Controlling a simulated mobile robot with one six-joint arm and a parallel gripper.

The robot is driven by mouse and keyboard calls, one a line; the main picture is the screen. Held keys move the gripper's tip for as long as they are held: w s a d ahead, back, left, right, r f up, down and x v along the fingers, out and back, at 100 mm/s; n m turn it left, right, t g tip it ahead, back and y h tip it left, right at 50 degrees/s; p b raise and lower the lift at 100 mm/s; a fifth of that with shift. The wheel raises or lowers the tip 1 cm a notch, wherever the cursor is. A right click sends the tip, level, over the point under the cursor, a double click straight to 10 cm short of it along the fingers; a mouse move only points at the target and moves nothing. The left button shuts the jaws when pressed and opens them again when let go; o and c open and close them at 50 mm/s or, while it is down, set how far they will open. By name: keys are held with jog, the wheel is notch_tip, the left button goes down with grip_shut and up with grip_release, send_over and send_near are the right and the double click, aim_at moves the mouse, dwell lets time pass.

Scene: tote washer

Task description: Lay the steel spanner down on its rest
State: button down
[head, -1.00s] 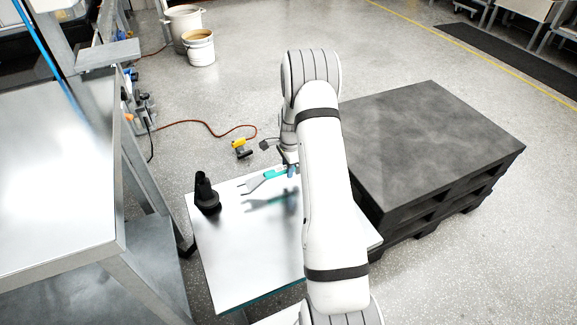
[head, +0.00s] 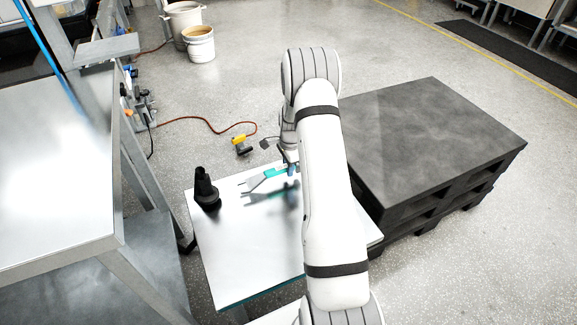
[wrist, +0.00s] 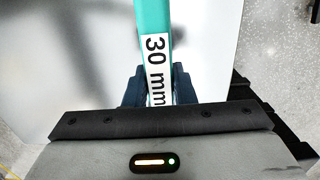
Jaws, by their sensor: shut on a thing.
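The spanner (head: 263,178) has a teal handle and a grey open jaw pointing left. It hangs over the metal-topped table in the head view, with a shadow on the top below it. In the wrist view its handle (wrist: 154,20) runs up out of the picture and carries a white "30 mm" label. My gripper (wrist: 156,78) is shut on the handle, with a dark finger on each side. In the head view my gripper (head: 291,169) is partly hidden by my arm. I cannot make out a spanner rest; my arm covers part of the table.
A black stepped post (head: 205,190) stands at the left of the small table (head: 235,260). A dark pallet stack (head: 430,150) is at the right. A steel bench (head: 60,190) is at the left. A yellow tool (head: 240,143) with a red cable lies beyond the table.

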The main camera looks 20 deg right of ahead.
aim_at(288, 179)
jog(key=shift+f, duration=0.4)
jog(key=shift+f+b, duration=0.6)
jog(key=shift+f, duration=0.3)
jog(key=shift+f, duration=0.2)
dwell(0.3)
jog(key=c, duration=0.6)
grip_release()
jog(key=shift+r, duration=0.1)
dwell(0.4)
